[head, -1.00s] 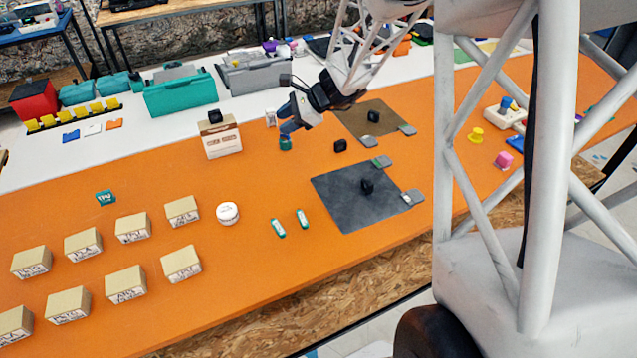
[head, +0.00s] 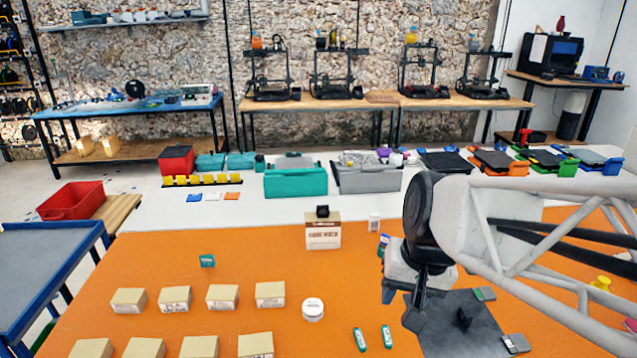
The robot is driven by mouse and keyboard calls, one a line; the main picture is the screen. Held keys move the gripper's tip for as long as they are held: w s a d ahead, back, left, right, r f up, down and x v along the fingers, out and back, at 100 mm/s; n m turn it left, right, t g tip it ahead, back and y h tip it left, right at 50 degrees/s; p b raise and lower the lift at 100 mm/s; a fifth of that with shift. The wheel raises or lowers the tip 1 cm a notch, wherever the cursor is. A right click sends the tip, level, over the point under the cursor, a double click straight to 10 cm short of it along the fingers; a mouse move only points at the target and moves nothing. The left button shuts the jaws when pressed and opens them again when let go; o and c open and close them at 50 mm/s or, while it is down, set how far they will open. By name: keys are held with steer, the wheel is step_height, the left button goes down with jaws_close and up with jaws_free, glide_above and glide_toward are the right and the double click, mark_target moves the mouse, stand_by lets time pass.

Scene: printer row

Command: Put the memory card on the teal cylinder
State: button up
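My gripper (head: 402,303) hangs over the orange table at the right, near the dark grey mat (head: 455,337). Its dark and pale parts overlap, so I cannot tell whether its fingers are open or hold anything. Just left of my arm, a small upright blue and white piece (head: 384,241) shows, with a bit of teal (head: 381,254) low on it. These may be the memory card and the teal cylinder, but they are too small and partly hidden to be sure. I cannot tell whether they touch.
A cardboard box (head: 323,234) with a black block on top stands left of the gripper. My arm hides the table's right middle.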

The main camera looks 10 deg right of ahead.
steer(key=s+n, duration=0.1)
steer(key=s+h, duration=0.1)
steer(key=s, duration=0.1)
steer(key=s+n, duration=0.1)
steer(key=s, duration=0.1)
steer(key=shift+d+r+n+t+h, duration=0.2)
steer(key=shift+d+n+t+h, duration=0.1)
steer(key=shift+d+t, duration=0.1)
